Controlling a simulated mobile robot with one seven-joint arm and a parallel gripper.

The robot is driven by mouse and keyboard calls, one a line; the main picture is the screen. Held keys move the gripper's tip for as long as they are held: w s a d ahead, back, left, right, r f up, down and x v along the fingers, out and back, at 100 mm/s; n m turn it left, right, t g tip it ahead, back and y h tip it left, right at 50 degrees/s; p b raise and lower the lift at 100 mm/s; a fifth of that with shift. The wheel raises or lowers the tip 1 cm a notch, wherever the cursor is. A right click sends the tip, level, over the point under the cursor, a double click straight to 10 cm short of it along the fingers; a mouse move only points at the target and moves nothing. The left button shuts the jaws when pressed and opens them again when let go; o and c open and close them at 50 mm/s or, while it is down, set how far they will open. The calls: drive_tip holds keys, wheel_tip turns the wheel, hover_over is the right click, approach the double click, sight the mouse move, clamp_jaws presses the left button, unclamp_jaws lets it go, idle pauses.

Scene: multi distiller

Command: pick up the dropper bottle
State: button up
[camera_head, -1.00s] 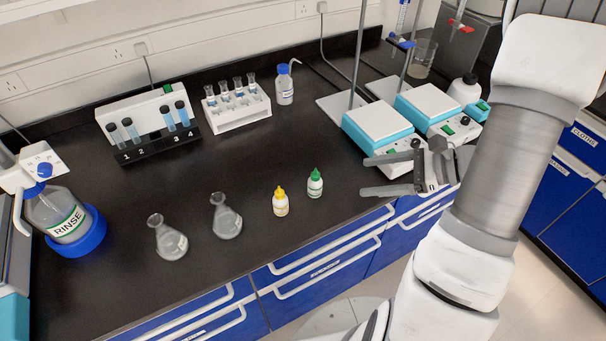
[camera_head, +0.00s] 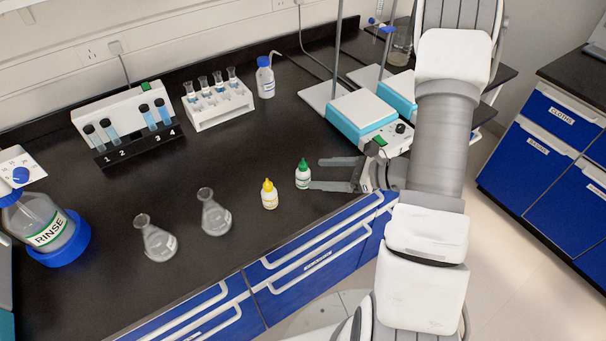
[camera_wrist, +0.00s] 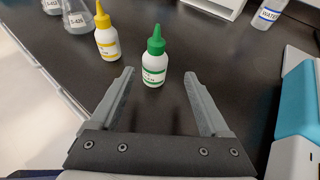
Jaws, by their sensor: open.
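Two dropper bottles stand upright on the black bench near its front edge. The green-capped dropper bottle (camera_head: 303,175) is white with a green label; in the wrist view (camera_wrist: 154,62) it stands just beyond and between the fingertips. The yellow-capped dropper bottle (camera_head: 269,195) stands to its left; in the wrist view (camera_wrist: 106,36) it is left of the left finger. My gripper (camera_head: 315,174) is open and empty, low over the bench, with its fingers pointing left at the green-capped bottle. In the wrist view my gripper (camera_wrist: 158,73) has nothing between its fingers.
Two flasks (camera_head: 215,215) (camera_head: 156,241) stand left of the bottles. A white tube rack (camera_head: 220,108), a numbered black rack (camera_head: 135,146) and a blue-capped wash bottle (camera_head: 265,80) stand behind. Teal-white hotplates (camera_head: 362,118) stand right. The rinse bottle (camera_head: 48,232) is far left.

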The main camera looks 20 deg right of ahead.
sight(302, 175)
drive_tip(key=shift+s+a+x, duration=0.1)
drive_tip(key=shift+s+x, duration=0.05)
drive_tip(key=shift+x, duration=1.35)
drive_tip(key=shift+s+a+x, duration=0.1)
drive_tip(key=shift+s+x, duration=0.05)
drive_tip(key=shift+x, duration=1.35)
drive_tip(key=c, duration=1.1)
